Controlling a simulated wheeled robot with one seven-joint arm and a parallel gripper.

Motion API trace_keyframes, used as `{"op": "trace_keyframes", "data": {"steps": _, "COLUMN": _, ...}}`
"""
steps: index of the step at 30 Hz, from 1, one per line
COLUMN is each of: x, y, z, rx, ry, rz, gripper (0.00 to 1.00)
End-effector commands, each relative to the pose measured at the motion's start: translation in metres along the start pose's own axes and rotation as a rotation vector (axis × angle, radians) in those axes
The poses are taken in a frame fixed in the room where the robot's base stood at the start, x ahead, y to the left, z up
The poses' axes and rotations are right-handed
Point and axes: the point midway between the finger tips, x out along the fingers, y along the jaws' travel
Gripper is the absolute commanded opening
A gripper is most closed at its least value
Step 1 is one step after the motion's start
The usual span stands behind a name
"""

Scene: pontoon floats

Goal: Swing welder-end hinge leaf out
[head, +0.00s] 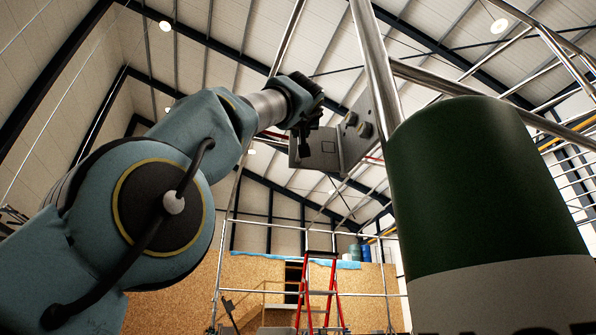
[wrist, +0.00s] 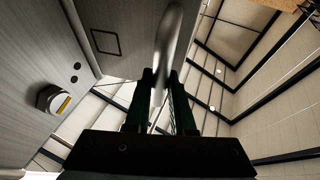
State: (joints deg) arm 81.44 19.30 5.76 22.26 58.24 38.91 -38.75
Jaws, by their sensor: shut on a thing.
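The hinge shows in the head view as two grey metal plates at an angle beside a steel tube. The bolted plate (head: 361,122) carries large bolt heads, and the other leaf (head: 325,149) reaches left behind my gripper (head: 303,133). In the wrist view the leaf (wrist: 125,25) with a dark square outline is at the top, and the bolted plate (wrist: 35,60) is at left. My gripper (wrist: 163,80) is shut on a rounded metal bar (wrist: 168,35) in front of the leaf. The fingers hide where the bar ends, and its joint to the leaf is unclear.
A large green and white cylinder (head: 480,190) stands close at right. Steel tubes (head: 376,70) and rails cross above and beside the hinge. A red ladder (head: 320,290) and plywood wall (head: 255,280) are far behind. Open air lies left of the leaf.

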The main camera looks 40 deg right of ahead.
Motion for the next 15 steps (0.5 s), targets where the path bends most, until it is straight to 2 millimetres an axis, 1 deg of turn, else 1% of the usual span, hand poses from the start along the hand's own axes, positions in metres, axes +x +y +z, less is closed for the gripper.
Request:
{"op": "trace_keyframes", "data": {"steps": 1, "x": -0.0011, "y": 0.0034, "z": -0.0013, "rx": -0.003, "ry": 0.004, "rz": 0.008, "gripper": 0.0}}
{"op": "trace_keyframes", "data": {"steps": 14, "x": -0.0017, "y": 0.005, "z": -0.0021, "rx": -0.003, "ry": 0.004, "rz": 0.01, "gripper": 0.0}}
{"op": "trace_keyframes", "data": {"steps": 15, "x": -0.0017, "y": 0.005, "z": -0.0022, "rx": -0.003, "ry": 0.005, "rz": 0.01, "gripper": 0.23}}
